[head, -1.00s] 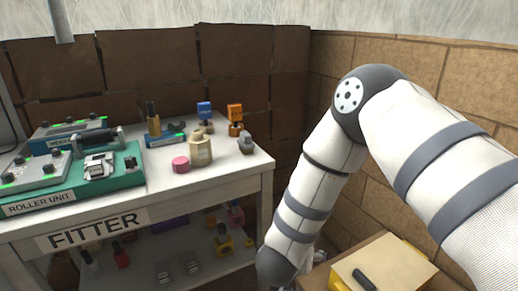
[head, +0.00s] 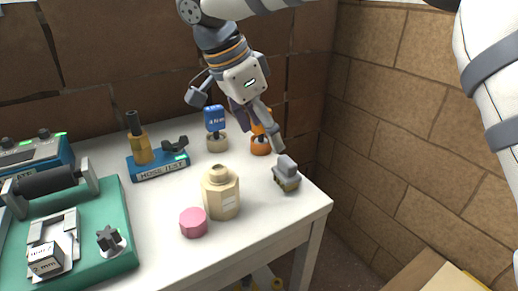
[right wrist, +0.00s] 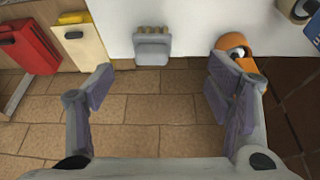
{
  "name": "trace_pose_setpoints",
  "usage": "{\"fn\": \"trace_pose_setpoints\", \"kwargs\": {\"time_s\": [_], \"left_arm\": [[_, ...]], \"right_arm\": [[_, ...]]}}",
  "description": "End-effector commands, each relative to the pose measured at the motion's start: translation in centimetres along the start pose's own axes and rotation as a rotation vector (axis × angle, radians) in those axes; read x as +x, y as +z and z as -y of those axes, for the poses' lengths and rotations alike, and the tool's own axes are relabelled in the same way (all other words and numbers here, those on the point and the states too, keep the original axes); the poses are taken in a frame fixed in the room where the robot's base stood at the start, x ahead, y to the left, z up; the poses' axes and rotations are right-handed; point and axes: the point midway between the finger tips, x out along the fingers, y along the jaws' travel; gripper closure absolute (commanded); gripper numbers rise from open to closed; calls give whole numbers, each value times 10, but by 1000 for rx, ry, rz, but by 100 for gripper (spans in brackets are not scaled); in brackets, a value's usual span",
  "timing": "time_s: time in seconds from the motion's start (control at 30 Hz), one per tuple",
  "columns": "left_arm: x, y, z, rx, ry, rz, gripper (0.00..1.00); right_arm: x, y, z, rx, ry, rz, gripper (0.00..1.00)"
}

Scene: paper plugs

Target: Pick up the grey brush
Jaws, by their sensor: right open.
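The grey brush (head: 286,170), a small grey block with yellowish bristles underneath, stands on the white table near its right corner. In the right wrist view the brush (right wrist: 152,48) lies ahead, between the directions of the two fingers and near the table edge. My right gripper (head: 236,120) is open and empty above the back right of the table, its fingers spread wide. One fingertip shows just above and behind the brush in the head view, and I see no grip on it. In the right wrist view the gripper (right wrist: 160,85) also shows empty. My left gripper is not in view.
A beige bottle (head: 220,192) and a pink cylinder (head: 193,222) stand left of the brush. An orange-based item (head: 260,145) and a blue-tagged one (head: 216,128) stand behind. The green roller unit (head: 110,255) is at left. Brick walls close the corner.

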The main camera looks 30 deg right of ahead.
Motion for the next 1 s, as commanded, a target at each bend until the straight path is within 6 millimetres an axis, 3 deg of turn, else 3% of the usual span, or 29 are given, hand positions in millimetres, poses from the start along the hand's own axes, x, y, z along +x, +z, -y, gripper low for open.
{"fn": "trace_pose_setpoints", "kwargs": {"time_s": [0.07, 0.3, 0.47, 0.7, 0.97, 1.0], "left_arm": [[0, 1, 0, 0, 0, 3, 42], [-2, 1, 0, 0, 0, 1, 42], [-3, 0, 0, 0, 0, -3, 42], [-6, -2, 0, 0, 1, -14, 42], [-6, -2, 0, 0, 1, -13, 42], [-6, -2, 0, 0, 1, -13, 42]], "right_arm": [[2, 0, 0, 0, 0, -1, 27], [52, -1, -1, -1, 1, -2, 27], [72, -2, -1, 1, -1, -2, 27], [115, -8, -4, 2, -2, -3, 27], [121, -8, -3, 2, -3, -2, 27], [121, -8, -3, 2, -3, -2, 33]]}}
